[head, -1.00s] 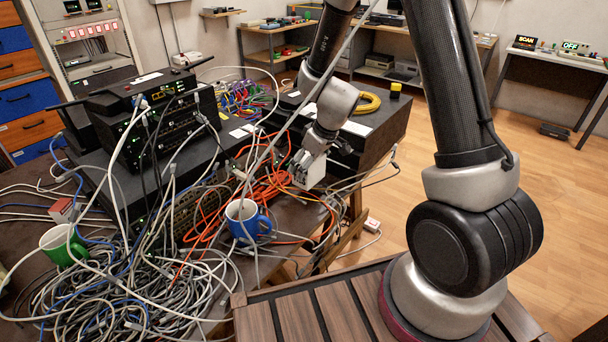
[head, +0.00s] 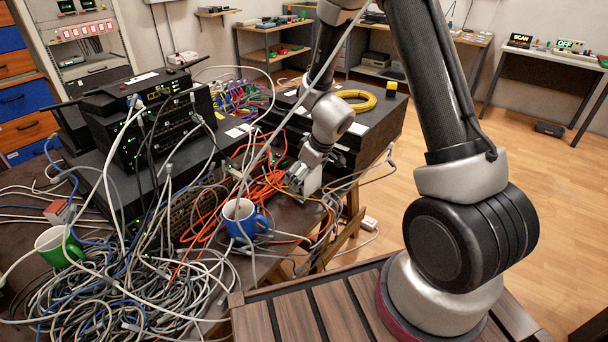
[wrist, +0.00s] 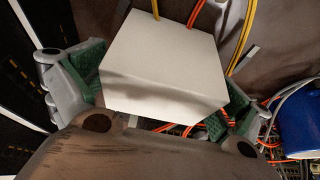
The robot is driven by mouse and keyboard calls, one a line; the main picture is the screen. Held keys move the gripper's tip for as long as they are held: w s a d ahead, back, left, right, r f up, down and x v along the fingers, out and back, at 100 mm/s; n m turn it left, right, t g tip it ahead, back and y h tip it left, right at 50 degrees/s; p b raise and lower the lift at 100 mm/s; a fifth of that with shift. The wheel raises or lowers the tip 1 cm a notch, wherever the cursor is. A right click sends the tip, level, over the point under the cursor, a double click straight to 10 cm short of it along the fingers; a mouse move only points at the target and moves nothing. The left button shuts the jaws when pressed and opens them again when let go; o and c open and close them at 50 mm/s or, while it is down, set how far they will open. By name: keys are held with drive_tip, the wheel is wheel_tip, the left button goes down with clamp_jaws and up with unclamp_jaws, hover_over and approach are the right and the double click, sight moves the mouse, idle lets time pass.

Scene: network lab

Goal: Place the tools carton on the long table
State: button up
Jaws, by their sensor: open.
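A plain white box, which I take to be the tools carton (wrist: 160,60), fills the middle of the wrist view between the two green-padded fingers. My gripper (head: 304,181) is open around it, with a pad on either side; I cannot tell whether either pad touches. In the head view the carton (head: 314,182) is a small pale block, partly hidden by my gripper, at the right edge of the brown cluttered table (head: 283,218). Its underside is hidden. No label shows. I cannot tell which table is the long table.
Orange, yellow and grey cables lie around the carton. A blue mug (head: 246,222) stands left of it, a green mug (head: 60,247) farther left. Stacked black network boxes (head: 160,130) fill the table's back. Far tables (head: 270,50) line the wall.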

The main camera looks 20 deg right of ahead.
drive_tip(key=s+d+r+m, duration=0.1)
drive_tip(key=s+d+r, duration=0.25)
drive_tip(key=r, duration=0.45)
drive_tip(key=s+d+r+m, duration=0.1)
drive_tip(key=s+d+r, duration=0.1)
drive_tip(key=s+r, duration=0.5)
drive_tip(key=s+d+r+m, duration=0.1)
drive_tip(key=s+d+r, duration=0.15)
drive_tip(key=r, duration=0.75)
drive_tip(key=s+d+r+m+h, duration=0.1)
drive_tip(key=s+d+r+m, duration=0.1)
drive_tip(key=s, duration=0.5)
drive_tip(key=s+d+r+m+h, duration=0.1)
drive_tip(key=s+d+r+m, duration=0.1)
drive_tip(key=s+d+r, duration=0.2)
drive_tip(key=s+d, duration=0.1)
drive_tip(key=s, duration=0.2)
drive_tip(key=shift+r+t+h, duration=0.15)
drive_tip(key=shift+t+h, duration=0.15)
